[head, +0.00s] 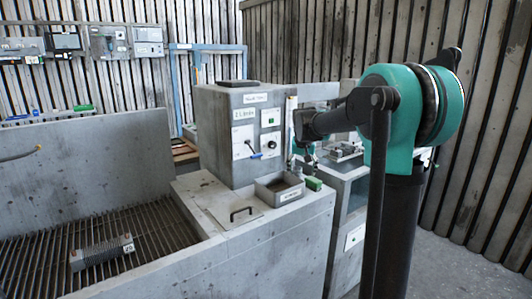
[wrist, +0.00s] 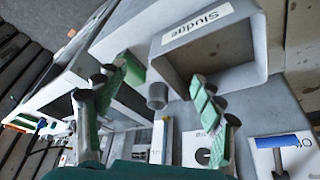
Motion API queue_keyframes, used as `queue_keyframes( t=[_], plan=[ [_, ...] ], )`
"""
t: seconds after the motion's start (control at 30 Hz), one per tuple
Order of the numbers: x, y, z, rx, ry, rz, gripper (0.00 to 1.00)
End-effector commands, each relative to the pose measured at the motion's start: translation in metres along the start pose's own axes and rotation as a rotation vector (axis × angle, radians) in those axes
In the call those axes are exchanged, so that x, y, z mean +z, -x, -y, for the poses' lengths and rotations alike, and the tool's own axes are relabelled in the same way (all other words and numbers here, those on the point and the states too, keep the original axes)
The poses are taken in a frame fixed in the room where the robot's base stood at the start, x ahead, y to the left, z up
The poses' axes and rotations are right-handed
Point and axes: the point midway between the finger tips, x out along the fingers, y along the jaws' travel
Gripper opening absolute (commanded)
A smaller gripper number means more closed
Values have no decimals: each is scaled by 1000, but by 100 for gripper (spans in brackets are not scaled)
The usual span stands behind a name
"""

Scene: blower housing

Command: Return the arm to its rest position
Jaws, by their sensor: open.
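My arm, teal and black, reaches left from its column in the head view. My gripper (head: 306,152) is beside the right side of the grey control cabinet (head: 215,135), partly hidden by the arm and dark in that view. In the wrist view my gripper (wrist: 164,82) has its two fingers with green pads spread apart. Nothing is held between them. The open grey box labelled "Sludge" (wrist: 185,48) lies just beyond the fingertips in the picture. The same box (head: 262,194) sits on the concrete bench in the head view.
A green block (head: 313,183) stands beside the box. A hatch lid with a black handle (head: 235,219) lies to its left. A ribbed part (head: 101,252) rests on the grate (head: 40,247). A second machine (head: 349,195) stands behind my arm. Floor is clear at lower right.

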Motion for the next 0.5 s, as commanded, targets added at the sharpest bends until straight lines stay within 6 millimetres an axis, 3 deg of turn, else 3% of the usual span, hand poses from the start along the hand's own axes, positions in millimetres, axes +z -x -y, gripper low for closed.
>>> queue_keyframes(
  t=[0.27, 0.5],
  plan=[
    [36, -3, -14, -5, 13, 3, 68],
    [90, -8, -33, -13, 33, 9, 68]
  ],
)
